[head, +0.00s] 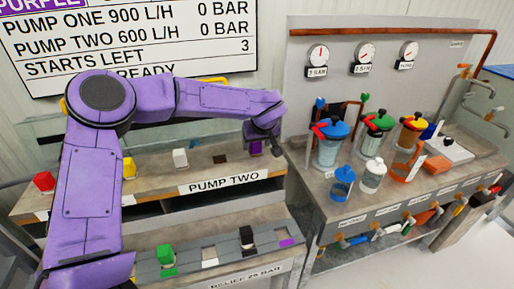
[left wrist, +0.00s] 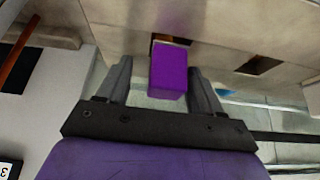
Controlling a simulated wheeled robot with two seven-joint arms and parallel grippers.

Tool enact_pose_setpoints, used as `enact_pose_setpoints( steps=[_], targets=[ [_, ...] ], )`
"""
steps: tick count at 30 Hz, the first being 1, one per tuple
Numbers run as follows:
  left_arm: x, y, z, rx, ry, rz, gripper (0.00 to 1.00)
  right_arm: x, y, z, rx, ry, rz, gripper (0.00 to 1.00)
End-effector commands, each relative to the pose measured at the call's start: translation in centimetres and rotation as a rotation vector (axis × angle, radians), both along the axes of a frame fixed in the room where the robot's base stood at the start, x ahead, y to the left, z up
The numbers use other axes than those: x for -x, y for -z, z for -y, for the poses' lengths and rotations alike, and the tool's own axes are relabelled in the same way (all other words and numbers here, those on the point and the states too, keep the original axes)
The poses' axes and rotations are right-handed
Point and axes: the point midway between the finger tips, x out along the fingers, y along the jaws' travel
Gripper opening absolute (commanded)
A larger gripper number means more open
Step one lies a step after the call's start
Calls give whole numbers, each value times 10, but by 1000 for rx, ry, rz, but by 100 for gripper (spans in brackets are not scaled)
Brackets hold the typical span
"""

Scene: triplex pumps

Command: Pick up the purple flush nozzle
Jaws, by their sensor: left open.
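The purple flush nozzle (left wrist: 168,74) is a block standing in a dark slot in the pump bench, in the left wrist view. In the head view it shows as a small purple patch (head: 256,147), partly hidden by my gripper. My left gripper (head: 268,148) is at the right end of the bench marked PUMP TWO. In the left wrist view its two fingers (left wrist: 160,85) are apart, one on each side of the nozzle. I cannot tell whether either finger touches it. My right gripper is not in view.
Red (head: 44,181), yellow (head: 129,167) and white (head: 180,158) blocks stand along the same bench. Green (head: 166,256) and black (head: 246,236) ones stand on the lower front rail. A grey bench (head: 330,190) with several colored-lidded jars stands close on the right.

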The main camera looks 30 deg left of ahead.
Motion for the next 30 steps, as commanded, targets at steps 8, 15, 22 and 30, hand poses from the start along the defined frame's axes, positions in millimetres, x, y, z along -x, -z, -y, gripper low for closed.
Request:
enact_pose_setpoints(
  steps=[8, 15, 22, 30],
  targets=[
    [-1, 1, -1, 0, 0, 2, 50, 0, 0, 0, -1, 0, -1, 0],
    [-1, 1, -1, 0, 0, 2, 5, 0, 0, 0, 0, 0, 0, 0],
    [-1, -2, -1, 0, -1, 1, 5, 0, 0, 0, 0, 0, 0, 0],
    [10, -46, 5, 0, 3, 7, 5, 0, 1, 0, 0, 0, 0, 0]
  ],
)
